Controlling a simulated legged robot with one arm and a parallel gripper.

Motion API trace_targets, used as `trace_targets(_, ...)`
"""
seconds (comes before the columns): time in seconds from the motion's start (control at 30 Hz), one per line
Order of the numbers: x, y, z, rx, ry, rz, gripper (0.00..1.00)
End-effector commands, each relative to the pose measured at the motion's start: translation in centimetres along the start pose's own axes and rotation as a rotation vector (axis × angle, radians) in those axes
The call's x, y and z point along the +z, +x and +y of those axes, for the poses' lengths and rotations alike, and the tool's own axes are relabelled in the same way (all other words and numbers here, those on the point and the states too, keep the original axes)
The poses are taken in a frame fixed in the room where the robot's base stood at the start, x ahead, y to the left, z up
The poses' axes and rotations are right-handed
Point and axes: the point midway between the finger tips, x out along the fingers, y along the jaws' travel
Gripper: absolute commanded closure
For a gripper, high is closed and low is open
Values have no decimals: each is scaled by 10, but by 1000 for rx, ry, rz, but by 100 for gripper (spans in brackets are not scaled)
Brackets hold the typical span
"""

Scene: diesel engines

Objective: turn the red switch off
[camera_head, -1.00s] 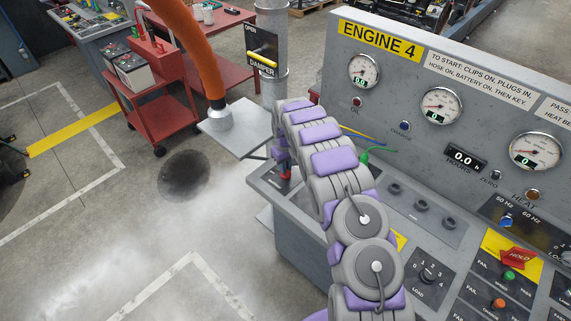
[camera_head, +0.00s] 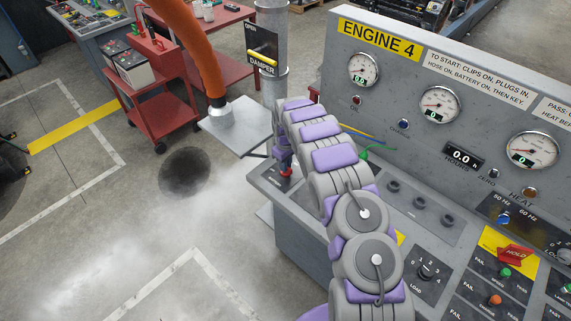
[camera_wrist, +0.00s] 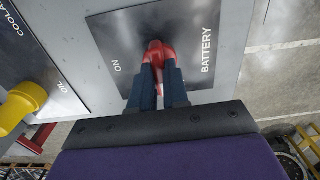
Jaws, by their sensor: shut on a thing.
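The red switch (camera_wrist: 158,54) sits on a dark plate (camera_wrist: 186,17) marked BATTERY and ON in the wrist view. The ON mark is to the left of the switch and BATTERY to the right. My gripper (camera_wrist: 161,88) has its two dark fingers closed on the red switch from below in that view. The fingers hide part of the handle, so its exact setting is hard to tell. In the head view, a small part of the red switch (camera_head: 286,172) shows under my gripper (camera_head: 284,160), at the left end of the grey console.
A yellow knob (camera_wrist: 20,104) on the COOLANT plate is left of the switch in the wrist view. The ENGINE 4 panel (camera_head: 402,70) rises behind my arm. An orange hose (camera_head: 196,45) hangs over a grey plate left of the console. Open floor lies left.

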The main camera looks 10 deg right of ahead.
Motion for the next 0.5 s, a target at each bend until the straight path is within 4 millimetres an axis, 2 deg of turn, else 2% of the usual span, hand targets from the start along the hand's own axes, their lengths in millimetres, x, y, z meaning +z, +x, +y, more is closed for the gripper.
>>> trace_targets(0.03, -2, -2, 1, 4, -2, 5, 100)
trace_targets(0.07, -2, -2, 1, 4, -2, 5, 83)
trace_targets(0.3, 0, -1, 0, 3, -1, 3, 60)
trace_targets(0.5, 0, -1, 0, 2, 0, 2, 60)
